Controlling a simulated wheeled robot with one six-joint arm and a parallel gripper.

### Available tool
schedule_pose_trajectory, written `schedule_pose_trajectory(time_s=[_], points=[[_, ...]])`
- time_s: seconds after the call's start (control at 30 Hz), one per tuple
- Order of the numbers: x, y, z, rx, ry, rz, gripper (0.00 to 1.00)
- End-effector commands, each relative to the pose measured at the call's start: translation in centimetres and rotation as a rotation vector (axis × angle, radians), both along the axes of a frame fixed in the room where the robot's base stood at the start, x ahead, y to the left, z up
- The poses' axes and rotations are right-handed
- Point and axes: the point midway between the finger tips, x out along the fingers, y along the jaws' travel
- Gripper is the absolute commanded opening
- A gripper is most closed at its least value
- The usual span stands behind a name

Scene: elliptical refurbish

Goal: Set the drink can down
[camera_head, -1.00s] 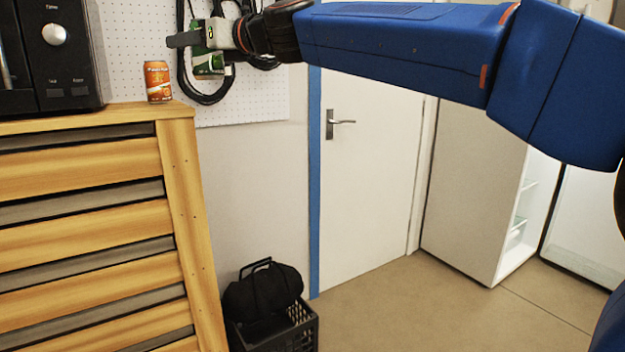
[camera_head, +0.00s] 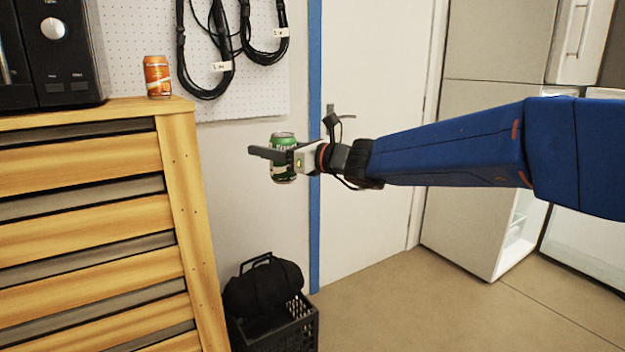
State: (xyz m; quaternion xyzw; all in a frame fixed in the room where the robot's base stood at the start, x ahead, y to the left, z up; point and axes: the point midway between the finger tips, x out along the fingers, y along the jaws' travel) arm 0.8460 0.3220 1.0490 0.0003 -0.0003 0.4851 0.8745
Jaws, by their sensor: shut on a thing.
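A green drink can (camera_head: 283,172) is held upright in my gripper (camera_head: 270,155), in the middle of the head view. The gripper is shut on the can, with a dark finger across its front. The can hangs in the air to the right of the wooden slatted cabinet (camera_head: 178,150) and below the level of its top. An orange can (camera_head: 157,77) stands upright on the right end of the cabinet top.
A black microwave (camera_head: 60,60) stands on the cabinet top at the left. A black crate (camera_head: 300,325) with a black bag (camera_head: 262,290) stands on the floor below. Cables (camera_head: 205,70) hang on the pegboard. A white door (camera_head: 370,190) is behind my arm.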

Motion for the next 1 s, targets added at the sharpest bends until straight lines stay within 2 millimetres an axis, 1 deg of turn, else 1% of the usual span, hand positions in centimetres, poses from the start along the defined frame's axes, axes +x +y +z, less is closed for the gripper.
schedule_pose_trajectory(time_s=[0.03,0.37,0.4,0.47,0.5,0.7,1.0], points=[[0.5,-1.1,-1.9,-0.001,0.006,-0.006,0.18],[2.4,-7.4,-12.8,-0.001,0.006,-0.016,0.18],[2.6,-8.2,-14.1,0.0,0.007,-0.017,0.18],[2.9,-9.3,-16.1,0.0,0.007,-0.019,0.18],[3.2,-10.1,-17.4,0.0,0.008,-0.021,0.18],[4.1,-13.3,-23.0,0.001,0.007,-0.025,0.18],[5.3,-17.3,-30.0,-0.001,0.006,-0.03,0.18]])
